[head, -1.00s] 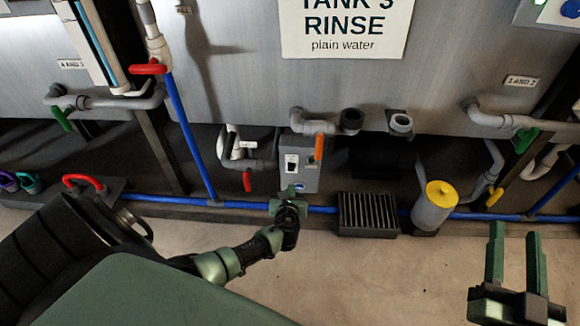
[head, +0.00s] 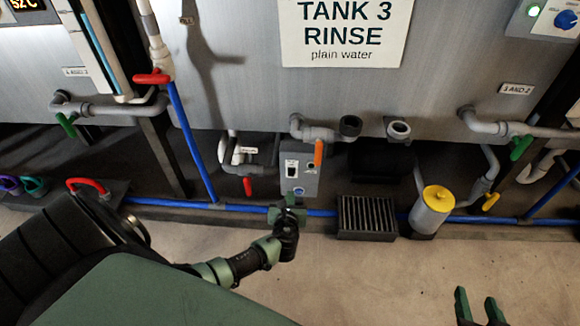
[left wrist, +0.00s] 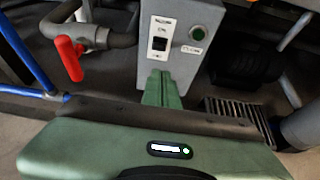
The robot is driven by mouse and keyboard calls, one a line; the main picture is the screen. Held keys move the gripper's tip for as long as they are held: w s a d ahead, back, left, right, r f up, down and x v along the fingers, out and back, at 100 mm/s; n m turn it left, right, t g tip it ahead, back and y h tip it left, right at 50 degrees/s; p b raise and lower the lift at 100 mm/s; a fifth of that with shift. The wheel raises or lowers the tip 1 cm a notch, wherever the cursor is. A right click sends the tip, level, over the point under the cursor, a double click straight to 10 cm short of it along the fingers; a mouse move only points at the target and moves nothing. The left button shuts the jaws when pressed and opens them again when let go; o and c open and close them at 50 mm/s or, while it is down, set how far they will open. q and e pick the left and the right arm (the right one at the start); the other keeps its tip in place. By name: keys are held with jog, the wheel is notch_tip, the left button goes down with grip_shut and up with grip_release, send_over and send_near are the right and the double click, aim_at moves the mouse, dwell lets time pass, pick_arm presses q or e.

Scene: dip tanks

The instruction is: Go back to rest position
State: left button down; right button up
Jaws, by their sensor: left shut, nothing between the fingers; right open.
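My left gripper (head: 287,212) is shut and empty, low in front of the grey control box (head: 300,172) under the tank. I cannot tell whether the fingers touch the box. My right gripper (head: 478,306) is open and empty at the bottom right of the head view, over bare floor. Only its fingers show.
Tank 3 (head: 245,80) fills the back, with pipes and an orange-handled valve (head: 318,153) below it. A floor grate (head: 366,215) and a yellow-topped canister (head: 432,210) stand right of the left gripper. Bare floor (head: 370,275) lies in front.

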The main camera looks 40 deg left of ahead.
dwell(0.3)
